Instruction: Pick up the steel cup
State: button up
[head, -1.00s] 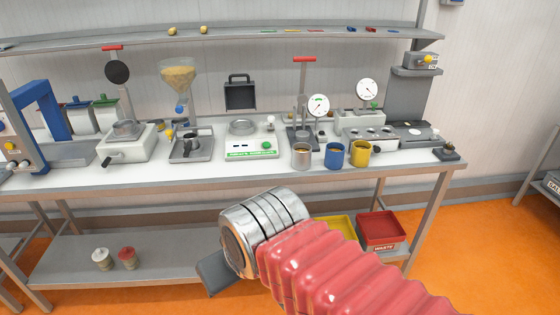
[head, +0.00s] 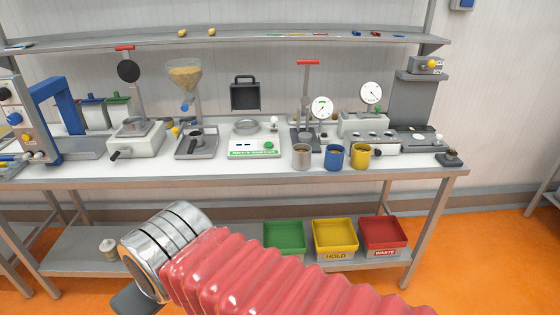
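The steel cup (head: 302,157) stands upright near the front edge of the white bench top (head: 230,172). It is the leftmost of three cups in a row, and something brownish shows inside its rim. My arm, with a red ribbed sleeve and a metal collar, reaches across the lower part of the head view, below and in front of the bench. A dark grey piece (head: 134,302), apparently part of my gripper, shows beyond the collar at lower left. Its fingertips are hidden, so I cannot tell whether it is open. It is well apart from the cup.
A blue cup (head: 335,157) and a yellow cup (head: 361,155) stand right of the steel cup. A scale (head: 254,143) is to its left, a gauge stand (head: 307,135) behind it. Green (head: 284,237), yellow (head: 335,238) and red (head: 383,235) bins sit on the lower shelf.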

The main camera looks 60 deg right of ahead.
aim_at(301, 159)
jog(key=u, duration=0.35)
jog(key=i, duration=1.7)
jog(key=z, duration=2.65)
